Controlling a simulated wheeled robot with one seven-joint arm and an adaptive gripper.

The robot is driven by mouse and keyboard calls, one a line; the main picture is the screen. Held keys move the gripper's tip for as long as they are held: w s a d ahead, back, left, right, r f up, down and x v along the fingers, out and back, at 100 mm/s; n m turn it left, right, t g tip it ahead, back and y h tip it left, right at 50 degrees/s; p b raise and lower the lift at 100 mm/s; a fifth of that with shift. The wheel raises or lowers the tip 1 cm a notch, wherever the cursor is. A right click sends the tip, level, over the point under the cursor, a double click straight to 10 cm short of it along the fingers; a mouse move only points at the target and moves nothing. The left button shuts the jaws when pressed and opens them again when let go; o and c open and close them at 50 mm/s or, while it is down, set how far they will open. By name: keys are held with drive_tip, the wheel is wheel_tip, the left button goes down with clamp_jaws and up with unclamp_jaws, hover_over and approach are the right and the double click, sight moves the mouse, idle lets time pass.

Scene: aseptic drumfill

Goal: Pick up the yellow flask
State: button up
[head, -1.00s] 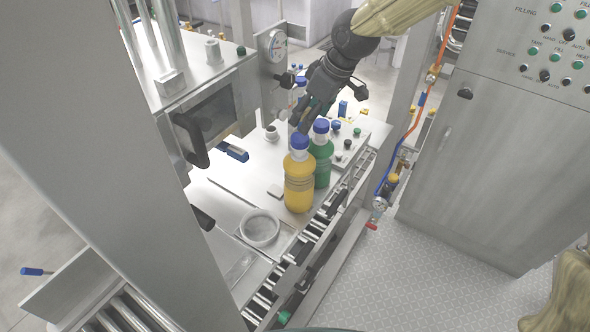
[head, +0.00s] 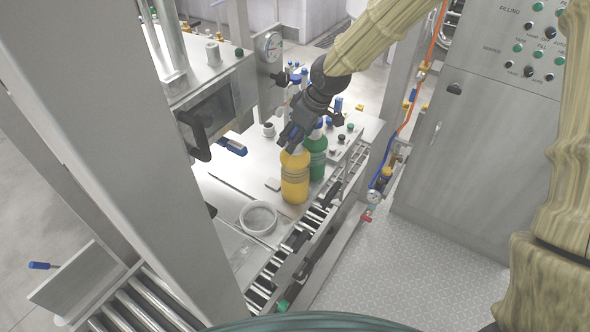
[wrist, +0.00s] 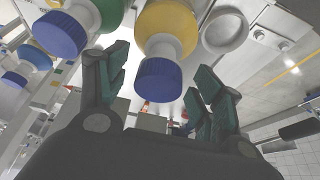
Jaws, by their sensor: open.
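The yellow flask (head: 294,178) stands upright on the machine's steel table in the head view. Its neck and blue cap are mostly hidden there behind my gripper (head: 289,140). In the wrist view the yellow flask (wrist: 168,30) shows its white neck and blue cap (wrist: 158,80) between the two fingers of my gripper (wrist: 158,95). The fingers are open, with a gap visible on each side of the cap. The green flask (head: 315,155) stands close on the right of the yellow one, slightly behind it.
In the wrist view the green flask's blue cap (wrist: 62,35) is just outside the left finger. A further blue-capped flask (wrist: 25,58) is at far left. A round white ring (head: 258,218) lies on the table in front. A roller conveyor (head: 290,250) runs along the table's right edge.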

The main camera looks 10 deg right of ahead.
drive_tip(key=shift+w+a+f, duration=0.1)
drive_tip(key=shift+w+f, duration=0.3)
drive_tip(key=shift+f, duration=0.2)
drive_tip(key=shift+s+r, duration=0.15)
drive_tip(key=shift+s, duration=0.2)
drive_tip(key=shift+w, duration=0.2)
drive_tip(key=c, duration=0.6)
drive_tip(key=shift+s, duration=0.1)
clamp_jaws()
